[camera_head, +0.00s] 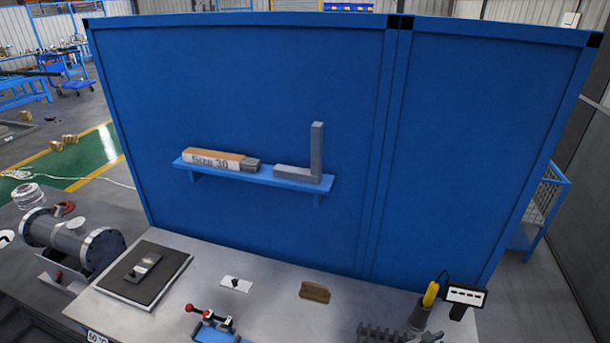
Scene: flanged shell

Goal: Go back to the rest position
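Neither of my grippers shows in the head view, and no part of my arms can be made out. The flanged shell (70,238) is a grey metal cylinder with a wide flange at each end. It lies on its side at the left, on a grey support (58,272) on the bench. Nothing of mine touches it in this view.
A blue panel (250,90) stands behind the bench (260,310), with a small shelf (240,175) holding a box (215,160) and an angle piece (312,165). A black pad (150,262), a red-handled blue clamp (212,325) and a handheld device (464,296) stand on the bench.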

